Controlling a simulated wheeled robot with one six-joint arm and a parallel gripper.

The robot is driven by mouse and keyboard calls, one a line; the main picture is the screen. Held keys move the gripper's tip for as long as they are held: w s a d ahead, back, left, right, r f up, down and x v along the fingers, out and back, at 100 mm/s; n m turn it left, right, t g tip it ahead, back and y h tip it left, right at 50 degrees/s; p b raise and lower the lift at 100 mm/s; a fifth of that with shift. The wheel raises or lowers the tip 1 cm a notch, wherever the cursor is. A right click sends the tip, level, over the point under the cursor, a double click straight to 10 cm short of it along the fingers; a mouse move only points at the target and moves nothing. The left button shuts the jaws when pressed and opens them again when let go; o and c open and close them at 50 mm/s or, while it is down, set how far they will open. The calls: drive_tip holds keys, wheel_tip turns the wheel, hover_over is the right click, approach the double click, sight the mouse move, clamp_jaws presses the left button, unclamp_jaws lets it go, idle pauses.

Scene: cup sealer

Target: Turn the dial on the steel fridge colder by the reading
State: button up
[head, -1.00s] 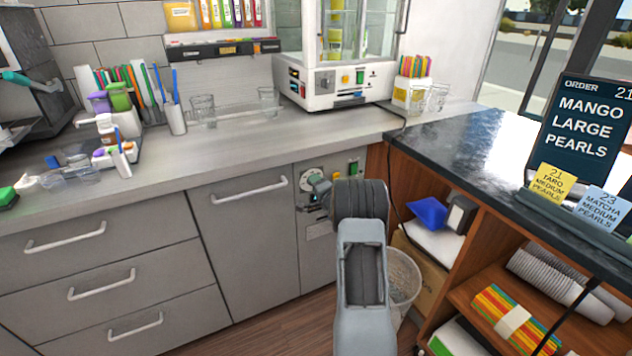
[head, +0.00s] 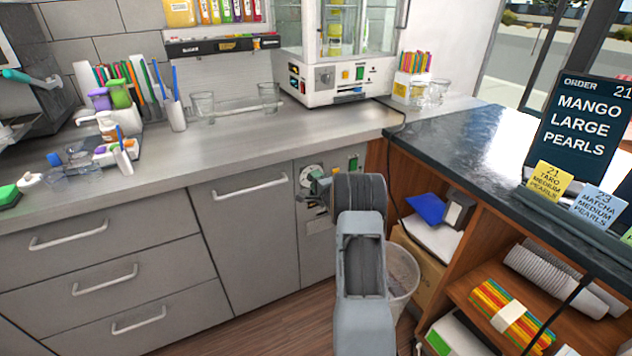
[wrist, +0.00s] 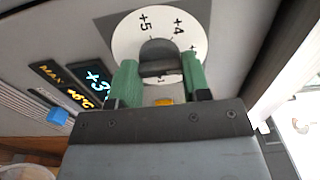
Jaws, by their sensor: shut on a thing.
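The fridge dial is a white disc (wrist: 122,42) with a dark grey knob (wrist: 158,58) at its middle. Marks +5 and +4 show on the disc, with a partly hidden mark near the gripper and a yellow spot below the knob. My gripper (wrist: 160,75) has its green fingers on either side of the knob and is shut on it. A cyan display (wrist: 93,76) starts with +3; its end is hidden behind the gripper. A yellow label (wrist: 66,84) reads MAX +6°C. In the head view, the dial (head: 311,172) sits on the grey fridge front (head: 318,255), partly behind my gripper.
A blue piece (wrist: 57,116) sits on the panel beside the displays. A wooden shelf unit (head: 382,160) stands close on the right of the fridge. A clear bin (head: 404,270) is on the floor beside my arm. The counter (head: 225,155) overhangs the fridge.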

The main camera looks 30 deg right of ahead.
drive_tip(key=o, duration=0.9)
drive_tip(key=s, duration=0.4)
drive_tip(key=s+a, duration=0.1)
drive_tip(key=s, duration=0.8)
drive_tip(key=shift+s+a, duration=0.4)
